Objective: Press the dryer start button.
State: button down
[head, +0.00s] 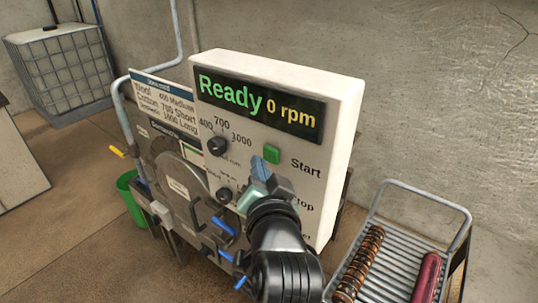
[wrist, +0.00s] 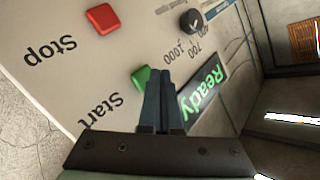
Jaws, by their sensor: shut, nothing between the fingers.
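The green start button (head: 272,153) sits on the white dryer control panel (head: 330,215), left of the word "Start". It also shows in the wrist view (wrist: 139,77), partly covered by my fingers. My gripper (head: 259,167) is shut and empty, its fingertips in front of the panel, just below and left of the button in the head view. In the wrist view, the closed fingers (wrist: 159,76) overlap the button's edge. I cannot tell whether they touch it. The display (head: 260,104) reads "Ready 0 rpm".
A red stop button (wrist: 103,18) shows in the wrist view; my gripper hides it in the head view. Black knobs (head: 217,146) are on the panel's left. A metal rack (head: 400,259) with rolled rugs stands at right. A green bucket (head: 131,200) stands at left.

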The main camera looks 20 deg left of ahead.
jog(key=shift+w, duration=0.15)
jog(key=shift+w+d, duration=0.15)
jog(key=shift+w, duration=0.1)
jog(key=shift+w+d, duration=0.2)
jog(key=shift+w, duration=0.2)
dwell(0.8)
jog(key=shift+s+a, duration=0.1)
jog(key=shift+s+a+p, duration=0.2)
jog(key=shift+s+p, duration=0.1)
jog(key=shift+s, duration=0.4)
jog(key=shift+s+a+p, duration=0.2)
jog(key=shift+s+a, duration=0.1)
jog(key=shift+s, duration=0.5)
jog(key=shift+s+a+p, duration=0.2)
jog(key=shift+s+a, duration=0.1)
jog(key=shift+s, duration=0.45)
jog(key=shift+s+a+p, duration=0.2)
jog(key=shift+s+a, duration=0.1)
jog(key=shift+s, duration=0.5)
